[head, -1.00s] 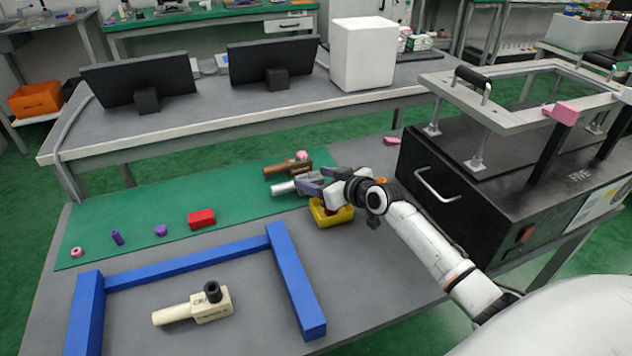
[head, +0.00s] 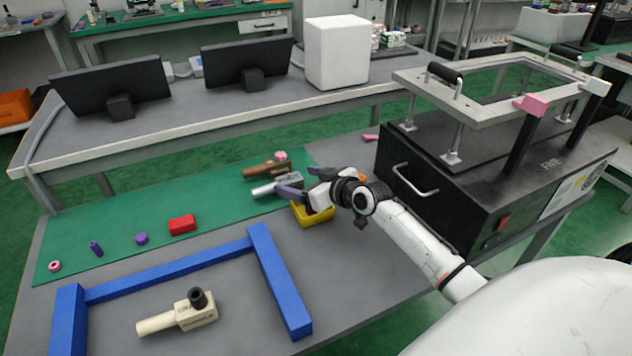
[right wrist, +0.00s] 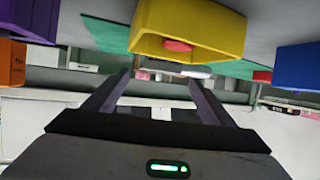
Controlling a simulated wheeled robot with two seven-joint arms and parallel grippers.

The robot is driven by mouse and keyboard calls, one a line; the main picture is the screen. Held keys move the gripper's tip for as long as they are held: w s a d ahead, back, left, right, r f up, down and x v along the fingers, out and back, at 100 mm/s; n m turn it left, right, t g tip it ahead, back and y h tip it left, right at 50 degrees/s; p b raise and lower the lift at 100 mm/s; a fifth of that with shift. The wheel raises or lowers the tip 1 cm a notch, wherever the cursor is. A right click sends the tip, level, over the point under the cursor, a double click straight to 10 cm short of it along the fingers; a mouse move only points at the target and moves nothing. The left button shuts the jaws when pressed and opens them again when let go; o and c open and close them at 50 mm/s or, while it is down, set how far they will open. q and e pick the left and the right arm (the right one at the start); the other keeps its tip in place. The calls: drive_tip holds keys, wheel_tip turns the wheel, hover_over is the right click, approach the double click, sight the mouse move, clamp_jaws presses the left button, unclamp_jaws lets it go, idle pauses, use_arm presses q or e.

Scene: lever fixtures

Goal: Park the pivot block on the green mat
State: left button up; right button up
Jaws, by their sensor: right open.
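The frames do not settle which item is the pivot block; several handled blocks are present. A silver-grey one (head: 277,186) and a brown one (head: 265,170) lie on the far right part of the green mat (head: 220,203). A cream one (head: 190,314) with a black knob lies on the bare table inside a blue frame. My right gripper (head: 303,187) is open beside the silver-grey block, its purple fingers near that block's right end; I cannot tell if they touch. In the right wrist view the fingers (right wrist: 160,80) stand apart. My left gripper is not in view.
A yellow bin (head: 315,217) stands just below my right gripper. A red block (head: 182,225), purple pieces and a pink ring (head: 55,266) lie on the mat. A black machine (head: 440,190) stands right.

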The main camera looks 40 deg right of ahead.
drive_tip(key=p+v, duration=0.1)
drive_tip(key=v, duration=0.9)
drive_tip(key=shift+a+p, duration=0.1)
drive_tip(key=shift+p, duration=0.25)
